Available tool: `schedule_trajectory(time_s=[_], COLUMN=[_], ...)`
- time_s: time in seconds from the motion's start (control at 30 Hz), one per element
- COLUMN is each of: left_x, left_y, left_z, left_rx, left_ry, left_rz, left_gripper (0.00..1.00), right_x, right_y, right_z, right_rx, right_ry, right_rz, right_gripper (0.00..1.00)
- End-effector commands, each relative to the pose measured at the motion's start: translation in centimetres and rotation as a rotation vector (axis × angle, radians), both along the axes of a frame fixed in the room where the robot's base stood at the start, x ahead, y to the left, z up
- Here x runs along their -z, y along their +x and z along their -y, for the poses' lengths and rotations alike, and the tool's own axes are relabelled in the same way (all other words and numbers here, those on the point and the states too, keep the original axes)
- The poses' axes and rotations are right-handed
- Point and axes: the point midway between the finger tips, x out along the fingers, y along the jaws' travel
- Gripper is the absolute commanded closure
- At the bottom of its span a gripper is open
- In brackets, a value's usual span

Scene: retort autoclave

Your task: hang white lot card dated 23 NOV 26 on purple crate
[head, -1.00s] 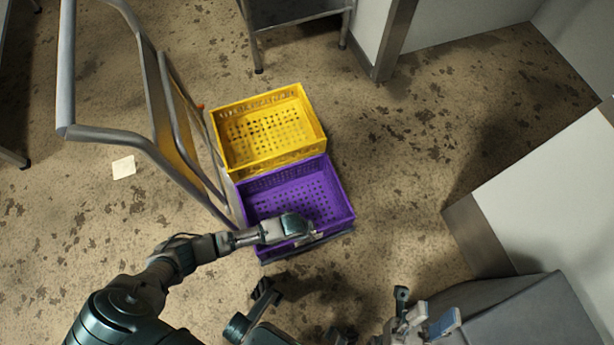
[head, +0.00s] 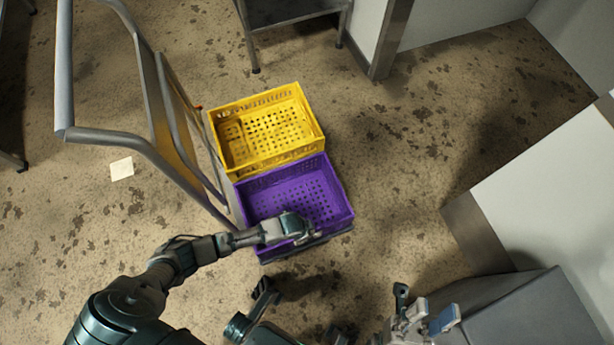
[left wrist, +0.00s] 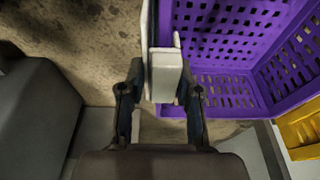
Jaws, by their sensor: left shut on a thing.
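The purple crate (head: 338,200) stands empty on the trolley, in front of the yellow crate. My left gripper (head: 312,235) is at the near wall of the purple crate. In the left wrist view my left gripper (left wrist: 159,95) is shut on a white card (left wrist: 167,76), beside the wall of the purple crate (left wrist: 215,48). The card's printing does not show, and I cannot tell whether the card is hooked on the rim. My right gripper (head: 426,309) is open and empty at the bottom of the head view, away from the crates.
The yellow crate (head: 222,146) stands directly behind the purple one. The trolley's grey tube handle (head: 105,137) rises on the left. A pale paper square (head: 121,168) lies on the floor. A grey cabinet or box (head: 530,315) is at lower right. Floor right of the crates is clear.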

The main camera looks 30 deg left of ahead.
Motion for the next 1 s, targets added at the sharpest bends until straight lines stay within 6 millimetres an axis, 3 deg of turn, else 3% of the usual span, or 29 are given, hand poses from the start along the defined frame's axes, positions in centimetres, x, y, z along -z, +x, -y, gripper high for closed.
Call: schedule_trajectory(time_s=[1.0], left_x=[2.1], left_y=[0.0], left_z=[0.0], left_rx=[0.0], left_ry=[-0.001], left_rz=[-0.001], left_gripper=[0.75], right_x=[1.4], right_y=[0.3], right_z=[0.0], right_rx=[0.0], right_ry=[-0.001], right_rz=[-0.019], right_gripper=[0.61])
